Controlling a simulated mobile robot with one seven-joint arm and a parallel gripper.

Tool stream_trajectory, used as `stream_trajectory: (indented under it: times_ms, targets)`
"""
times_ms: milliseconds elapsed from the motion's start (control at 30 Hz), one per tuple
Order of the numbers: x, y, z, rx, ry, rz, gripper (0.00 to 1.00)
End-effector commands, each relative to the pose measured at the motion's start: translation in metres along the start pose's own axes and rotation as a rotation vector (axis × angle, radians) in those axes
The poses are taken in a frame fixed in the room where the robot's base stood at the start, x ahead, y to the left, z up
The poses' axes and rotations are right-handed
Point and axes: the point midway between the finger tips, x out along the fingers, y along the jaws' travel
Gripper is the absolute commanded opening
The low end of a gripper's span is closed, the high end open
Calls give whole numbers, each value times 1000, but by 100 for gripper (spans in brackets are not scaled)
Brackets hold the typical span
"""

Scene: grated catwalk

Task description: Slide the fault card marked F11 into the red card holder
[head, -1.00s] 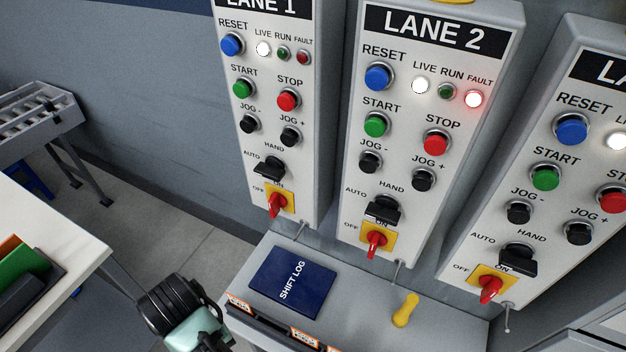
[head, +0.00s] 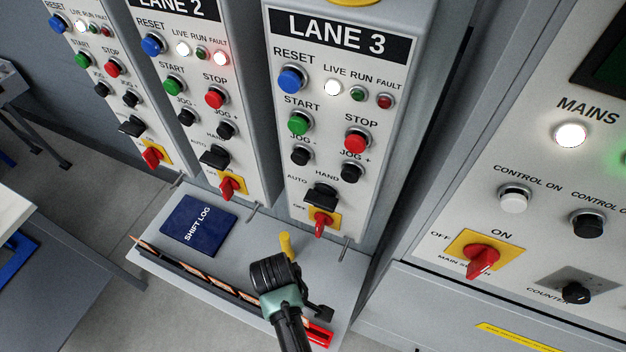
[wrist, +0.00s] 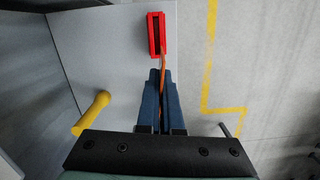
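The red card holder (wrist: 157,34) shows in the wrist view with a dark slot along it. It also shows at the shelf's front right in the head view (head: 319,336), partly behind my arm. My gripper (wrist: 163,84) is shut on a thin orange-edged card (wrist: 163,63), seen edge-on, so its marking is not readable. The card reaches from the fingers to the near end of the holder. I cannot tell whether it touches or enters the slot. In the head view my gripper (head: 318,312) is just above the holder; the card is not clear there.
A dark rack with several orange-edged cards (head: 195,272) runs along the shelf's front edge. A blue shift log (head: 198,224) lies on the grey shelf (head: 160,212). A yellow handle (head: 286,245) stands behind my gripper. Lane panels rise behind.

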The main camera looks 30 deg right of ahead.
Motion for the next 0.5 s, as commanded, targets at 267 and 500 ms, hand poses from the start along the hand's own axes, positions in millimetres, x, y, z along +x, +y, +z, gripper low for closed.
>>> stream_trajectory:
  times_ms: [267,500]
  targets:
    - [20,10,42,-144,1,18,0]
    - [34,11,42,-151,2,18,0]
